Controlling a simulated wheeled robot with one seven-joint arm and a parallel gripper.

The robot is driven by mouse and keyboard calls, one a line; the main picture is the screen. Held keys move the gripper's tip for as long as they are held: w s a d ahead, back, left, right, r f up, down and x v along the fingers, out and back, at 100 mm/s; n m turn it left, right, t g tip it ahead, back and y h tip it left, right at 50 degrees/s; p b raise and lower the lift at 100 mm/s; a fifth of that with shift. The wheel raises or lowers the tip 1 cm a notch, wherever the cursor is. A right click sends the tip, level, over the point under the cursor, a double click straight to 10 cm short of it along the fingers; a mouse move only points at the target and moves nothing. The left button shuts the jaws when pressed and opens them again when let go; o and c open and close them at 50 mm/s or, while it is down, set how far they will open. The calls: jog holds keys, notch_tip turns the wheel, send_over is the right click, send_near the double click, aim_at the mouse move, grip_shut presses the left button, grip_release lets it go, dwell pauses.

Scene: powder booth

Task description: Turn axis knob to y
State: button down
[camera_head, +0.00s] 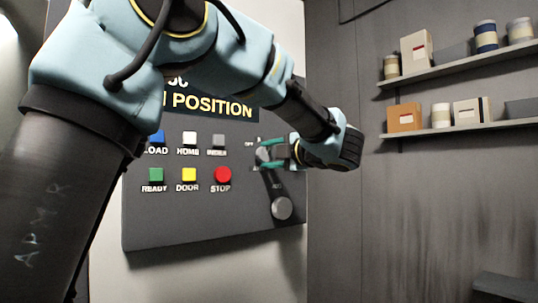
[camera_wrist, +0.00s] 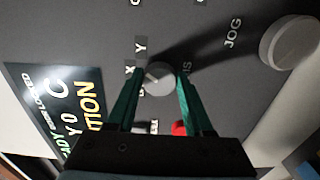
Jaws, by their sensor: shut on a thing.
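The axis knob (camera_wrist: 159,78) is a small round grey knob on the dark control panel (camera_wrist: 215,20). In the wrist view its light pointer mark faces the upper left, toward the side with the letters X and Y; I cannot tell exactly which letter it meets. My gripper (camera_wrist: 161,73) has its two teal fingers on either side of the knob, shut on it. In the head view my gripper (camera_head: 271,153) reaches the panel from the right, and the knob (camera_head: 263,156) is partly covered by the fingers.
A larger silver jog dial (camera_head: 282,208) sits just below the axis knob. The red STOP button (camera_head: 222,175) and other coloured buttons lie to the left. Shelves (camera_head: 462,131) with boxes and tins hang on the right wall. The space between panel and shelves is free.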

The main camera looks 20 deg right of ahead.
jog(key=shift+m+p, duration=0.35)
jog(key=shift+m, duration=1.25)
jog(key=shift+f, duration=0.1)
jog(key=shift+c, duration=1.5)
grip_release()
jog(key=s+d+b, duration=0.2)
jog(key=s+b, duration=0.2)
jog(key=s, duration=0.6)
jog(key=shift+s, duration=0.35)
